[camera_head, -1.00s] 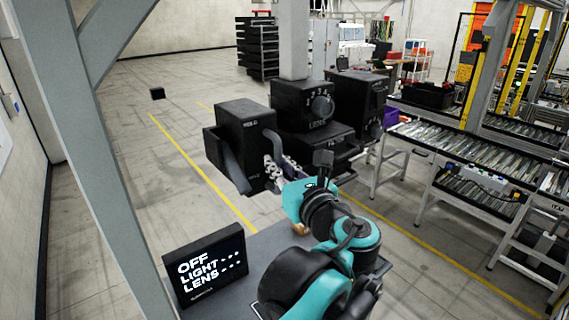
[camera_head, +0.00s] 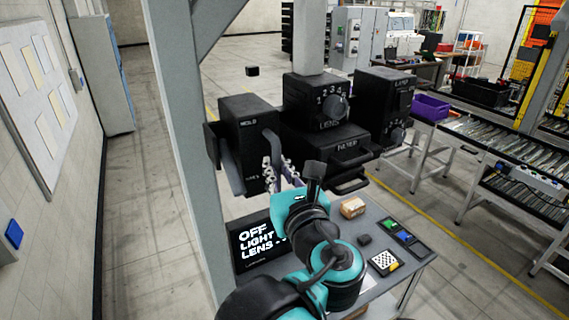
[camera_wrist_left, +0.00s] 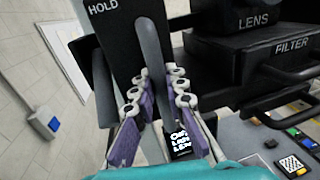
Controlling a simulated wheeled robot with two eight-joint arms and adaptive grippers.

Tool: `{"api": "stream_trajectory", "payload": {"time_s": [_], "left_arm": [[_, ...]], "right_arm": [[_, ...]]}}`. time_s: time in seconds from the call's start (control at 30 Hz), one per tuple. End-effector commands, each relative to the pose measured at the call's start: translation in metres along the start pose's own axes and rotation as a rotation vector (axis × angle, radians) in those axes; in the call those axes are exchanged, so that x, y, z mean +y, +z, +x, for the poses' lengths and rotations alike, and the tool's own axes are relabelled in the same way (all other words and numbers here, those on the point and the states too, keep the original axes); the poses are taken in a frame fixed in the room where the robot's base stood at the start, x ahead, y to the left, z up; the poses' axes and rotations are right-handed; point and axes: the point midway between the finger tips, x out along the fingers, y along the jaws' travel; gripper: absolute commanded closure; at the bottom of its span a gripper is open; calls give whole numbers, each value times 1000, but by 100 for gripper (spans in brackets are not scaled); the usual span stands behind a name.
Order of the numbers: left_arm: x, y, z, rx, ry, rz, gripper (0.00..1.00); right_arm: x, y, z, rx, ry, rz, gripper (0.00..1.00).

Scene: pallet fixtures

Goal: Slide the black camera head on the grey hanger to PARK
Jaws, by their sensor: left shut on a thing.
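The black camera head (camera_head: 325,148) hangs from a grey hanger post (camera_head: 308,35). It is a cluster of black boxes: one marked HOLD (camera_head: 238,125) at left, a numbered LENS dial box (camera_head: 318,95), a FILTER box with handles, and another box with a knob (camera_head: 385,95) at right. My left gripper (camera_head: 278,177) is at the grey bent lever (camera_head: 270,145) on the HOLD box. In the left wrist view, its purple-padded fingers (camera_wrist_left: 152,100) are closed around the grey lever (camera_wrist_left: 150,45). No PARK mark is readable. My right gripper is out of view.
Below stands a grey table (camera_head: 375,215) with a screen (camera_head: 262,242) reading OFF, LIGHT, LENS, a small wooden block (camera_head: 353,207), a checkered card (camera_head: 384,262) and coloured tiles. A grey upright (camera_head: 180,130) stands close at left. Open floor lies behind.

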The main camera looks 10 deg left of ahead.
Motion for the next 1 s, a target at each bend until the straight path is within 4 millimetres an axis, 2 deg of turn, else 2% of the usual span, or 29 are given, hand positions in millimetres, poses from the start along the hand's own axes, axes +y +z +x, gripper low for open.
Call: {"api": "stream_trajectory", "payload": {"time_s": [0.27,0.3,0.37,0.4,0.77,0.87,1.0], "left_arm": [[2,0,0,0,6,2,100],[2,0,0,0,6,2,85],[2,0,0,0,5,2,69],[2,0,0,0,5,2,66],[0,0,-5,-1,0,1,66],[0,0,-18,-1,-3,1,66],[1,0,-46,-1,-4,1,66]], "right_arm": [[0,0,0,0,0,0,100],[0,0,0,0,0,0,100],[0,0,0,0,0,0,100],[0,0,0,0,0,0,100],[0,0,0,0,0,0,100],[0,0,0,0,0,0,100],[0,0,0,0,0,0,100]]}}
